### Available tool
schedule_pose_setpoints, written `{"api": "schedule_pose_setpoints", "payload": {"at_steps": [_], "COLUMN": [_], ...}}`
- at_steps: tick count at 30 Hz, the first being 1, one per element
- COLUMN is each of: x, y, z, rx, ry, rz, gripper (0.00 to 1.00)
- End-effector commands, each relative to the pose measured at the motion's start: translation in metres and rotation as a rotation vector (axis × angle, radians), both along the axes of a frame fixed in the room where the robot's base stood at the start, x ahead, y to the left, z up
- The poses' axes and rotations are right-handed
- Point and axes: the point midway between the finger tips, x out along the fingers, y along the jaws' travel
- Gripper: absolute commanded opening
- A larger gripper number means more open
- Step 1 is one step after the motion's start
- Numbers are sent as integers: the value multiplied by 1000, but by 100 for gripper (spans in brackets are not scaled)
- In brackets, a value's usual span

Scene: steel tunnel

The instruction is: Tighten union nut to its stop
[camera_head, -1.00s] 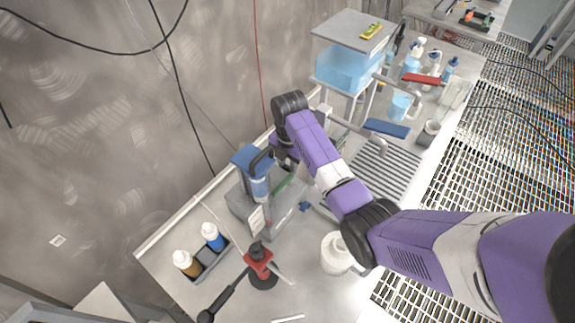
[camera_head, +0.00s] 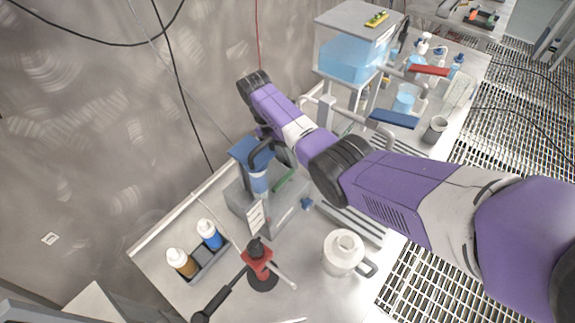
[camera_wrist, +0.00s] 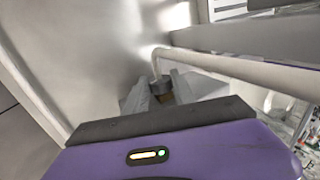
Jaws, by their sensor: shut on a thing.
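In the wrist view, my gripper (camera_wrist: 160,92) has its two grey fingers on either side of a small dark grey round part (camera_wrist: 163,84), which appears to be the union nut. The fingers are shut on it. A pale pipe (camera_wrist: 230,68) comes in from the right and bends down just above this part. The nut's threads and its stop cannot be made out. In the head view, my purple arm reaches to the back wall beside the blue-topped filter housing (camera_head: 257,178); my gripper and the nut are hidden there.
A water tank (camera_head: 350,60) on a stand is at the back. Two bottles (camera_head: 195,250) in a tray, a red-and-black tool stand (camera_head: 258,262) and a white jug (camera_head: 342,250) stand on the front bench. A grey bar (camera_wrist: 250,38) runs close above the pipe.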

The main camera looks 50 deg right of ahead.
Motion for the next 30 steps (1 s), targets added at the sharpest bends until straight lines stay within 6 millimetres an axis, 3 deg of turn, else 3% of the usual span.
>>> {"api": "schedule_pose_setpoints", "payload": {"at_steps": [22,23,24,26,30], "x": [2,2,2,2,2], "y": [-1,-1,-1,0,0], "z": [0,0,0,0,0], "rx": [-5,-5,-5,-4,-4], "ry": [79,79,79,79,80], "rz": [0,0,0,0,0], "gripper": [0,34,42,52,52]}}
